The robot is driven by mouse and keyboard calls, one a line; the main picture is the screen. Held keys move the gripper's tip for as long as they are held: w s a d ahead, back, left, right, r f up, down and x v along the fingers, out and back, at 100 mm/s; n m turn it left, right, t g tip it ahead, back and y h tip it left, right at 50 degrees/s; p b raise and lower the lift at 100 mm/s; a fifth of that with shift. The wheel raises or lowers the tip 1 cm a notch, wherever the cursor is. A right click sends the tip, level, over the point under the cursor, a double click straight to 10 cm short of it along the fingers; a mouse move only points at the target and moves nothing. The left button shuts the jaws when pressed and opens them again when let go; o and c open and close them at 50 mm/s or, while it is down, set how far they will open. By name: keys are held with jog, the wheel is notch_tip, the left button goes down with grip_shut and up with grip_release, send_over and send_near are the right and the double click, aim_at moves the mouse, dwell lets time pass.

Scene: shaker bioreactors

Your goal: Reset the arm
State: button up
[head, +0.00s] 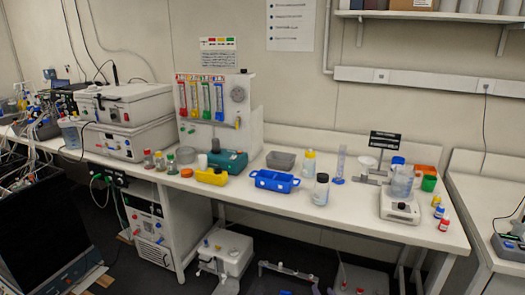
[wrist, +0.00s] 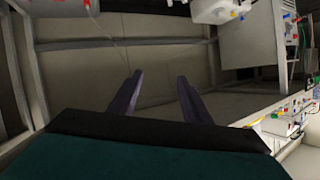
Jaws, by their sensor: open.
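My gripper (wrist: 160,80) shows in the wrist view, its two dark fingers apart with nothing between them. It points at bare floor and wall under a bench frame, which shows sideways and tilted. My gripper and arm do not show in the head view.
In the head view a white bench (head: 340,213) carries a blue tray (head: 274,181), a jar (head: 321,190), a stirrer with beaker (head: 400,207) and stacked white instruments (head: 125,122). White equipment (head: 226,252) stands below it. A dark screen (head: 45,240) is at the lower left.

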jog(key=s+a+f+g+h, duration=0.3)
jog(key=s+f+g, duration=0.6)
jog(key=s+f, duration=0.9)
jog(key=s+a+r+n+g+y, duration=0.1)
jog(key=s+g, duration=0.4)
jog(key=s, duration=0.7)
jog(key=s+a+r+n+g, duration=0.1)
jog(key=s+g, duration=0.4)
jog(key=s, duration=0.8)
jog(key=shift+a+r+n+g+y, duration=0.35)
jog(key=shift+a+r, duration=0.2)
jog(key=shift+a, duration=0.7)
jog(key=shift+c, duration=1.2)
jog(key=shift+s, duration=0.1)
jog(key=shift+c, duration=0.4)
